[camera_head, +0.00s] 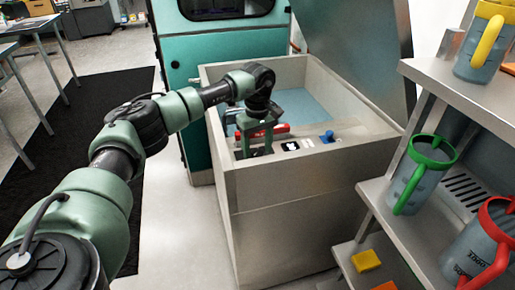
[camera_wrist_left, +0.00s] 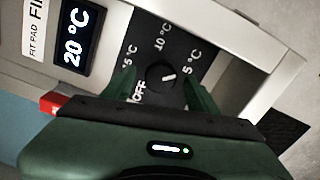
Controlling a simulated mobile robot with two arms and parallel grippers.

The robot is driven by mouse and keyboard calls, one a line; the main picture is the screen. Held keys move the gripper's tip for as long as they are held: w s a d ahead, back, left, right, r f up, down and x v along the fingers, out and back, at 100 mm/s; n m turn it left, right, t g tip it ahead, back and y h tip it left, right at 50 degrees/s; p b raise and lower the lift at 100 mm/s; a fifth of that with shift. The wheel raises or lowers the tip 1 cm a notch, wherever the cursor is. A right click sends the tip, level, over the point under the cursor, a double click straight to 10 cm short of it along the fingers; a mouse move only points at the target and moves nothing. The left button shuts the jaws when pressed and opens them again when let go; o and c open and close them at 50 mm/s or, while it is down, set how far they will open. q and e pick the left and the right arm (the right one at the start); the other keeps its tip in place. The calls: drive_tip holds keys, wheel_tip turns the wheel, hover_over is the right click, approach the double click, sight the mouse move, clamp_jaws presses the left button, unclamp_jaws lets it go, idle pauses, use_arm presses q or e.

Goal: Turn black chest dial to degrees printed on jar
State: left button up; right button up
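The black dial (camera_wrist_left: 161,74) sits on a dark plate in the left wrist view, with OFF, 10 °C and 5 °C printed around it and another label partly hidden at left. Its white mark points right, roughly toward the 5 °C side. My left gripper (camera_head: 258,143) is over the front rim of the grey chest (camera_head: 275,205). In the wrist view its green fingers (camera_wrist_left: 163,95) stand on either side of the dial, seemingly apart from it. My right gripper is out of view.
A display (camera_wrist_left: 79,38) beside the dial reads 20 °C. A blue knob (camera_head: 327,137) is farther right on the chest rim. The chest lid (camera_head: 355,45) is raised. The metal shelf (camera_head: 375,195) stands close to the right; open floor (camera_head: 180,235) lies left.

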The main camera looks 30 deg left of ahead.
sight(257, 151)
use_arm(q)
wheel_tip(257, 151, up, 8)
drive_tip(key=shift+f+b, duration=0.1)
drive_tip(key=shift+b, duration=0.4)
idle(0.5)
